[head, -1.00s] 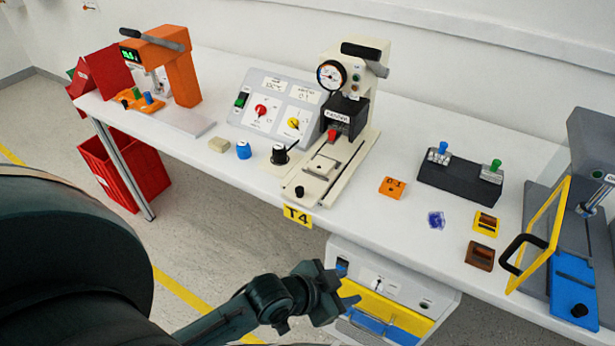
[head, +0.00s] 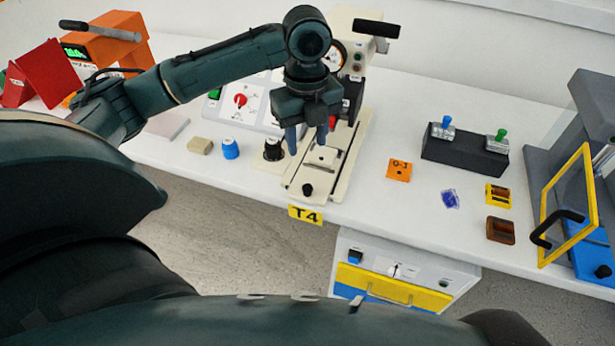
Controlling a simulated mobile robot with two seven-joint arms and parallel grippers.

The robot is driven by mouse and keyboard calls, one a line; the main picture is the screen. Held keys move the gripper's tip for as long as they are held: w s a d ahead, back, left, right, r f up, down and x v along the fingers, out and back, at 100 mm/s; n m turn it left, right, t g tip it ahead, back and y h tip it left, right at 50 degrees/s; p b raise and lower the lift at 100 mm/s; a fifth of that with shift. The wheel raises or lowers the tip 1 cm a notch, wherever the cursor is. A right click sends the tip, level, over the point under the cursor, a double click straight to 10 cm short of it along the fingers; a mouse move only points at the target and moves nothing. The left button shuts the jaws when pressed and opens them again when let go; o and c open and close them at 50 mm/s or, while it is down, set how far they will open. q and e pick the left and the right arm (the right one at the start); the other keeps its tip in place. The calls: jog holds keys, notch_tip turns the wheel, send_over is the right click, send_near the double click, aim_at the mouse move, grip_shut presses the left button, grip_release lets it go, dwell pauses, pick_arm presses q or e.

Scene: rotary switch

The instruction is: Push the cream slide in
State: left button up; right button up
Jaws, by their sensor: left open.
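The cream slide (head: 312,177) lies on the cream base of the bench press, with a black knob (head: 307,190) at its front end. Its front part sticks out toward the table's front edge. My left gripper (head: 307,140) points down over the slide, fingers apart and empty. The fingertips are near the middle of the slide, behind the black knob; I cannot tell whether they touch it. My left arm hides much of the press and part of the control panel. My right gripper does not show.
A black rotary knob (head: 273,149), a blue knob (head: 230,148) and a beige block (head: 200,146) stand left of the slide. An orange tile (head: 399,170) and a black box with two switches (head: 464,150) are to the right. The yellow-framed guard (head: 567,205) stands far right.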

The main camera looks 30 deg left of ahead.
aim_at(307, 187)
pick_arm(q)
notch_tip(307, 187, down, 13)
jog(key=shift+f, duration=0.1)
dwell(0.3)
grip_shut()
dwell(0.5)
